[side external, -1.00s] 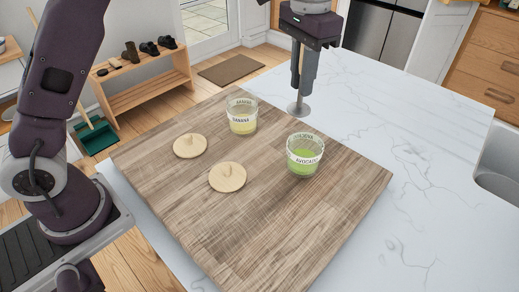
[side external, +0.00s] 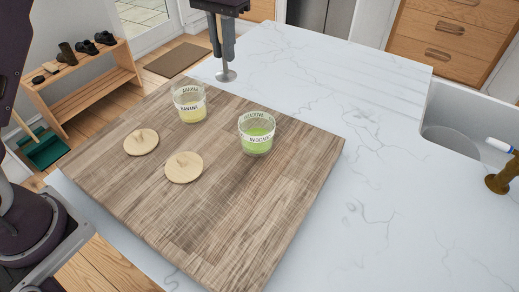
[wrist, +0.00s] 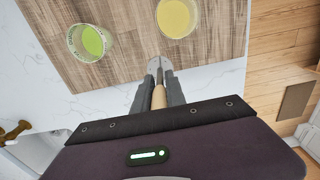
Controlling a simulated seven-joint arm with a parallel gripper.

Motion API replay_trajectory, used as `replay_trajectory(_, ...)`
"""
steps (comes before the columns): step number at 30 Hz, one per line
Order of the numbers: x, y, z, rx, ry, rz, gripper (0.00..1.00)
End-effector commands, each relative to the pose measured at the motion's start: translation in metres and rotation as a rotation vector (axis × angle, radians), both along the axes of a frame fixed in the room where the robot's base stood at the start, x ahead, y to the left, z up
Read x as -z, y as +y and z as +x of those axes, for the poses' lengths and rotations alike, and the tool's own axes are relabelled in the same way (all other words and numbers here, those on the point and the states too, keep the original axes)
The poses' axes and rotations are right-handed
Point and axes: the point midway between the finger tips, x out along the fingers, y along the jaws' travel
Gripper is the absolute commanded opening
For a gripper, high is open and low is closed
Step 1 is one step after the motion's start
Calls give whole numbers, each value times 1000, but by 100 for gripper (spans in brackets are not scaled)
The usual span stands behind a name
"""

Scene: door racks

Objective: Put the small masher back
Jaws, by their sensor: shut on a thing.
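The small masher has a round metal disc (side external: 226,75) at its lower end and a light wooden handle (wrist: 159,98). My gripper (side external: 224,48) is shut on the handle and holds the masher upright, disc down. In the side view the disc shows just beyond the far edge of the wooden board, against the white counter; its height is hard to tell. In the wrist view my gripper (wrist: 160,90) has its fingers on both sides of the handle, with the disc near the board's edge, below the yellow jar.
The banana jar (side external: 189,104) with yellow mash and the avocado jar (side external: 257,134) with green mash stand open on the board (side external: 235,200). Two wooden lids (side external: 141,142) (side external: 184,167) lie nearby. A sink (side external: 452,125) is at right. The marble counter (side external: 385,190) is mostly clear.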

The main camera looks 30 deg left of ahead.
Motion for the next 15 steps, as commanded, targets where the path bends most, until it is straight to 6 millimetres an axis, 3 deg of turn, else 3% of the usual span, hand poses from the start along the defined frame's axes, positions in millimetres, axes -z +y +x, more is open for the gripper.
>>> replay_trajectory(5, -6, -59, -26, 62, 0, -1, 0)
replay_trajectory(8, -11, -103, -53, 109, -1, -1, 0)
replay_trajectory(12, -16, -163, -104, 181, -1, -1, 0)
replay_trajectory(15, -19, -193, -138, 221, -2, -1, 0)
